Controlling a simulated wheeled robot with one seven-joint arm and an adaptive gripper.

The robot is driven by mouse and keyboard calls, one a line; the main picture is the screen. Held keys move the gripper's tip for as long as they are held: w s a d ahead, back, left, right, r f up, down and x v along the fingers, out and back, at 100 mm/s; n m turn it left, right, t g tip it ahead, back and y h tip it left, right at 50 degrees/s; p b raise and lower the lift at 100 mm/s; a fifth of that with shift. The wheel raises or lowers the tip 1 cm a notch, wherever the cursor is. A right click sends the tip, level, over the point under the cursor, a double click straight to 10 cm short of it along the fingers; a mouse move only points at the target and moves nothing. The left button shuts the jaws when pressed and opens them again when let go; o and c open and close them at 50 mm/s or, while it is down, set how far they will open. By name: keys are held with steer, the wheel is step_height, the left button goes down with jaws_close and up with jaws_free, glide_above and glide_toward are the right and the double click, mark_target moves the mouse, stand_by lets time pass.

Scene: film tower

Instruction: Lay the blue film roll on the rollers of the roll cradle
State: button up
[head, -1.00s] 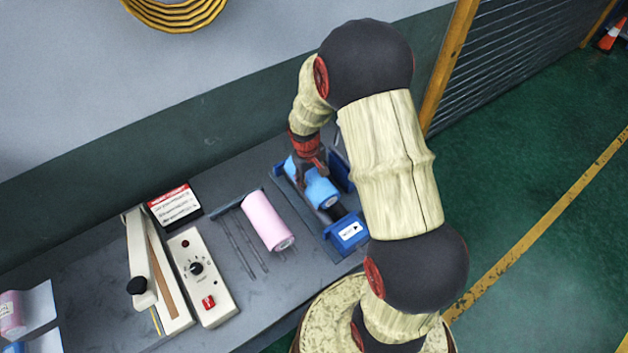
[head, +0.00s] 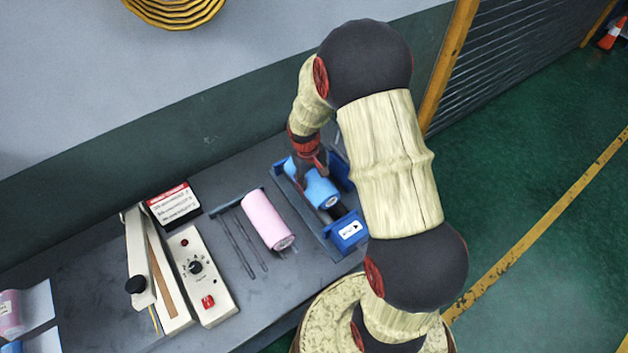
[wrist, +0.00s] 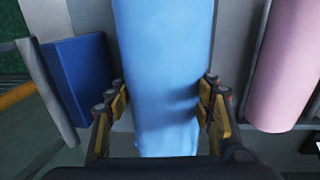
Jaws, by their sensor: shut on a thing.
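The blue film roll (head: 319,188) is between the side walls of the blue roll cradle (head: 327,237). My gripper (head: 309,179) is shut around the middle of the roll from above. In the wrist view the light blue roll (wrist: 165,60) runs between the two fingers of my gripper (wrist: 165,103), which press on its sides. A dark roller shows past the near end of the roll in the head view. Whether the roll touches the rollers is hidden by the roll and my gripper.
A pink roll (head: 264,219) lies on a rack with metal rods, left of the cradle. A control box (head: 201,278) and a sealer (head: 150,275) stand further left. A red-and-white sign box (head: 174,204) is behind them. Another pink roll (head: 10,315) is at the far left.

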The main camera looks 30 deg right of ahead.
steer(key=shift+f, duration=0.4)
steer(key=shift+r, duration=0.2)
steer(key=shift+r+p, duration=0.3)
steer(key=shift+r, duration=0.3)
steer(key=shift+f+b, duration=0.5)
steer(key=shift+f, duration=0.25)
stand_by(1.4)
steer(key=shift+r, duration=0.2)
steer(key=shift+r+p, duration=0.5)
steer(key=shift+r, duration=0.05)
steer(key=shift+f+b, duration=0.45)
steer(key=shift+f, duration=0.3)
stand_by(1.3)
steer(key=o, duration=1.9)
steer(key=shift+c, duration=0.2)
